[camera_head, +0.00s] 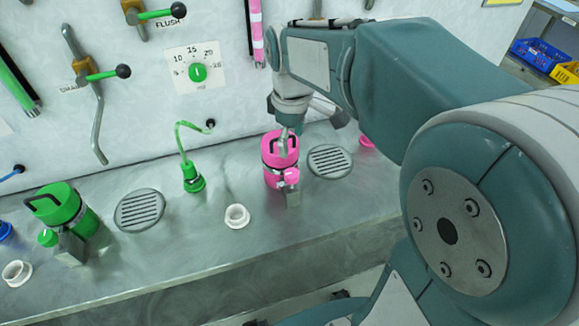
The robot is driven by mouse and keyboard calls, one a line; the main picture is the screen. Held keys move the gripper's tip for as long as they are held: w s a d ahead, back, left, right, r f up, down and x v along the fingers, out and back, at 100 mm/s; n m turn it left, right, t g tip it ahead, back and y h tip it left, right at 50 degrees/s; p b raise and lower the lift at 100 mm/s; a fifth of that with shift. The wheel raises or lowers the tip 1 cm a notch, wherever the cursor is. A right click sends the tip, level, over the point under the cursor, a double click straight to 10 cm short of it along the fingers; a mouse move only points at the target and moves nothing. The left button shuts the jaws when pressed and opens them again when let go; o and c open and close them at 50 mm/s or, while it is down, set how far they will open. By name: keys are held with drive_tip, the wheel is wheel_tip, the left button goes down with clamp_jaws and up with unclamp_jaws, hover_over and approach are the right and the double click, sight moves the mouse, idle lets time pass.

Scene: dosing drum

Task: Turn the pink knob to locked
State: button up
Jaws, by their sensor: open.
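A pink drum (273,160) stands upright on the metal counter, right of the picture's middle, with a black handle on its lid. The pink knob (291,176) sits low on its front side, above a small grey metal block. Which setting the knob is at is too small to tell. My gripper (288,133) is open and points down at the top of the pink drum, above and behind the knob. Its fingers are small and partly hidden, so I cannot tell whether they touch the drum.
A green drum (61,204) with its own green knob stands at the left. Round drain grates (139,209) (329,161) and a white ring (237,216) lie on the counter (190,255). The wall behind carries levers and a green dial (198,72).

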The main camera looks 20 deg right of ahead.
sight(291, 172)
wheel_tip(291, 172, down, 11)
drive_tip(key=shift+r, duration=0.15)
idle(0.4)
clamp_jaws()
